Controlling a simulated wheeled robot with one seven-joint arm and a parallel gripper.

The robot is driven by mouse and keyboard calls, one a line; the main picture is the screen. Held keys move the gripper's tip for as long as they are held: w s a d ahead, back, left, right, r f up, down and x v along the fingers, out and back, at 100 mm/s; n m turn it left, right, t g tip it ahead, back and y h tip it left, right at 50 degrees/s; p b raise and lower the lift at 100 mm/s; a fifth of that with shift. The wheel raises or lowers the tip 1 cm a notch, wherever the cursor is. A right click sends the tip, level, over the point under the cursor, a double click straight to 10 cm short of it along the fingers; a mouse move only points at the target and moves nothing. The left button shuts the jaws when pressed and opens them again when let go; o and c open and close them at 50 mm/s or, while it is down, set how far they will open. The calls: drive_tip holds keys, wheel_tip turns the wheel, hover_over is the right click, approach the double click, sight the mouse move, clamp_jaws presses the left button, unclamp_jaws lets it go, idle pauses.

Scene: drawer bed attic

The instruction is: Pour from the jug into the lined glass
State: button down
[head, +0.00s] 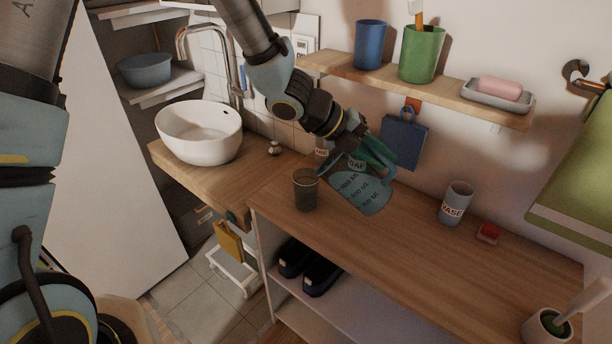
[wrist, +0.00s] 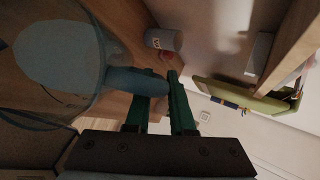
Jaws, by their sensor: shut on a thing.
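The jug (head: 362,192) is clear with dark volume marks and some bluish content. It hangs tilted above the wooden counter, just right of the glass. My gripper (head: 378,154) is shut on its handle. In the wrist view my green fingers (wrist: 160,105) close on the handle (wrist: 138,80), and the jug body (wrist: 55,62) fills the left side. The dark, see-through glass (head: 306,192) stands upright on the counter near its left end. I cannot make out a line on it or any stream between jug and glass.
A white basin (head: 200,131) is left of the counter (head: 420,250). A grey labelled vase (head: 455,204) and a red block (head: 489,233) stand to the right. A shelf (head: 390,82) with cups and a soap dish hangs above. The counter's middle is clear.

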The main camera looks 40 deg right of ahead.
drive_tip(key=shift+w+a+r+n+g+h, duration=0.15)
drive_tip(key=shift+w+r+g+h, duration=0.1)
drive_tip(key=shift+r, duration=0.15)
drive_tip(key=shift+w+a+r+n+g+h, duration=0.1)
drive_tip(key=shift+w+a+r+g+h, duration=0.05)
drive_tip(key=shift+w+r+g, duration=0.2)
drive_tip(key=shift+w+a+r+n+g+h, duration=0.1)
drive_tip(key=shift+w+a+r+g+h, duration=0.1)
drive_tip(key=shift+r, duration=0.25)
idle(6.8)
